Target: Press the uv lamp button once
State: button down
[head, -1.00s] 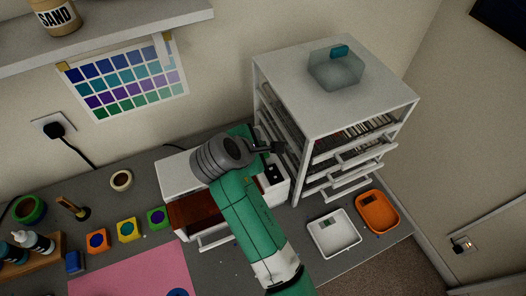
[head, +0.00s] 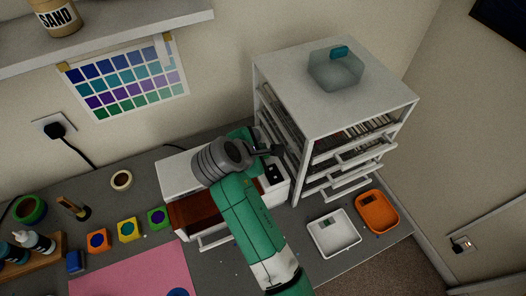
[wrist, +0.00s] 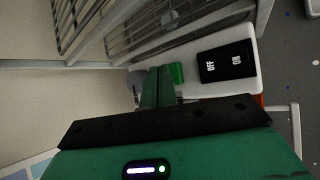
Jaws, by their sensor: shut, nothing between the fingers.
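The white lamp unit (head: 181,175) stands on the grey bench, left of the drawer cabinet, and my arm covers much of it. Its black switch panel, marked OFF and ON, shows in the wrist view (wrist: 228,62). A small green piece (wrist: 177,73), which may be the button, sits on the white top beside the panel. My gripper (head: 275,149) is over the unit's back right part, near the cabinet. In the wrist view my gripper's fingers (wrist: 158,82) are together and empty, just beside the green piece. I cannot tell whether they touch it.
The white drawer cabinet (head: 345,78) rises close to the right of my gripper, with a clear bin (head: 335,72) on top. A white tray (head: 333,233) and an orange tray (head: 377,212) lie in front. Coloured blocks and a pink mat (head: 130,272) are at left.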

jog(key=shift+f, duration=0.4)
dwell(0.4)
jog(key=shift+r+p, duration=0.85)
jog(key=shift+p, duration=0.15)
notch_tip(320, 180, up, 5)
jog(key=p, duration=0.5)
jog(key=shift+r, duration=0.1)
dwell(0.4)
